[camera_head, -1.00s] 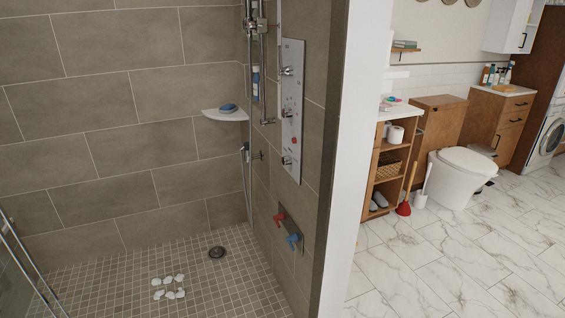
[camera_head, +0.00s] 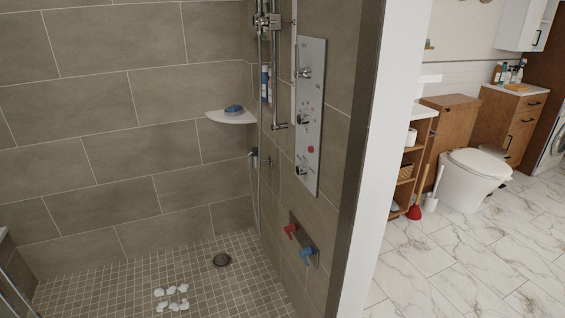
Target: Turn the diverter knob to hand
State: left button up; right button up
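A tall grey shower panel (camera_head: 310,100) is mounted on the tiled wall right of the shower corner. It carries an upper knob (camera_head: 304,73), a middle knob (camera_head: 303,120) and a lower knob (camera_head: 301,169), all metallic. A red round part (camera_head: 310,149) sits between the middle and lower knobs. I cannot tell which knob is the diverter, and any markings are too small to read. A hand-shower handle (camera_head: 254,153) hangs low on the wall near the corner. Neither of my grippers is in view.
Below the panel, a plate holds a red handle (camera_head: 291,229) and a blue handle (camera_head: 306,251). White stones (camera_head: 172,297) and a drain (camera_head: 221,260) are on the shower floor. A wall end (camera_head: 385,150) separates the toilet area.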

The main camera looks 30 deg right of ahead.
aim_at(301, 170)
jog(key=i, duration=1.65)
jog(key=i+j+u, duration=0.1)
jog(key=i+u, duration=0.25)
jog(key=i, duration=0.2)
jog(key=i+l+u, duration=0.1)
jog(key=i+u, duration=0.25)
jog(key=i, duration=0.2)
jog(key=i+l+u, duration=0.2)
jog(key=i+u, duration=0.15)
jog(key=i, duration=0.2)
jog(key=i+z, duration=0.2)
jog(key=z, duration=0.15)
jog(key=i+j+z, duration=0.15)
jog(key=z, duration=0.2)
jog(key=i+j+z, duration=0.2)
jog(key=z, duration=0.15)
